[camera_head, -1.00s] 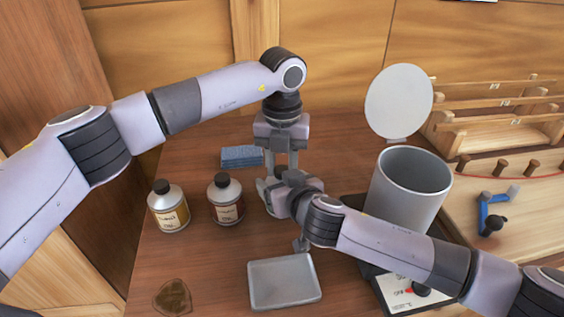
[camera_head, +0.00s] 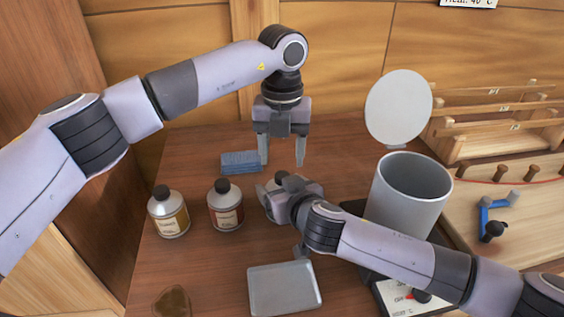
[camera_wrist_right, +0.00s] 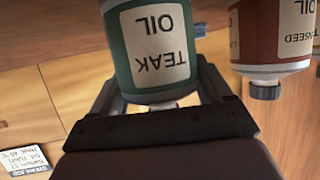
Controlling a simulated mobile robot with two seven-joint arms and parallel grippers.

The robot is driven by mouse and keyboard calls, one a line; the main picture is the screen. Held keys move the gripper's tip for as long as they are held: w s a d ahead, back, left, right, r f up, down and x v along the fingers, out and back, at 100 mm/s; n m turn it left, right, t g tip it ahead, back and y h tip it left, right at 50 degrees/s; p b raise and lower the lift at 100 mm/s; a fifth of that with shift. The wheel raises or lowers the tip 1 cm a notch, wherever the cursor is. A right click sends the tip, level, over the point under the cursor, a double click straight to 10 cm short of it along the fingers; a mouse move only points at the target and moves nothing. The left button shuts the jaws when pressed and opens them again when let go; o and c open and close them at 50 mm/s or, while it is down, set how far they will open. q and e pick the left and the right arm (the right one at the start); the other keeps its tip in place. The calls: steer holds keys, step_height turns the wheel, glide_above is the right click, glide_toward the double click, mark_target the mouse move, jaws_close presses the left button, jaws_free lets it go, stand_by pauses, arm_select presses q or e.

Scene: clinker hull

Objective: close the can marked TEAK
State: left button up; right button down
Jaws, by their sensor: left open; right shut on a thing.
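The green can marked TEAK OIL (camera_wrist_right: 150,45) shows upside down in the right wrist view, between the fingers of my right gripper (camera_head: 270,198), which is shut on it. In the head view that gripper and its wrist hide most of the can. A small dark piece shows at the top there, but I cannot tell if it is the cap. In the wrist view a pale neck shows at the can's top end; the rest is behind the gripper. My left gripper (camera_head: 282,160) is open and empty, pointing down just above the can, apart from it.
Two capped cans, one with a yellowish label (camera_head: 169,214) and one red (camera_head: 225,207), stand left of my right gripper. A blue sponge (camera_head: 240,168) lies behind. A grey tray (camera_head: 285,290) is in front, a tall grey pot (camera_head: 408,200) at right.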

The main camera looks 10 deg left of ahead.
mark_target(282, 175)
arm_select(q)
steer(key=shift+r, duration=0.1)
arm_select(e)
steer(key=shift+r, duration=0.1)
arm_select(q)
step_height(282, 175, up, 4)
steer(key=shift+f+m, duration=0.25)
steer(key=shift+m, duration=0.45)
steer(key=shift+f, duration=0.1)
steer(key=shift+f, duration=4)
jaws_close()
jaws_free()
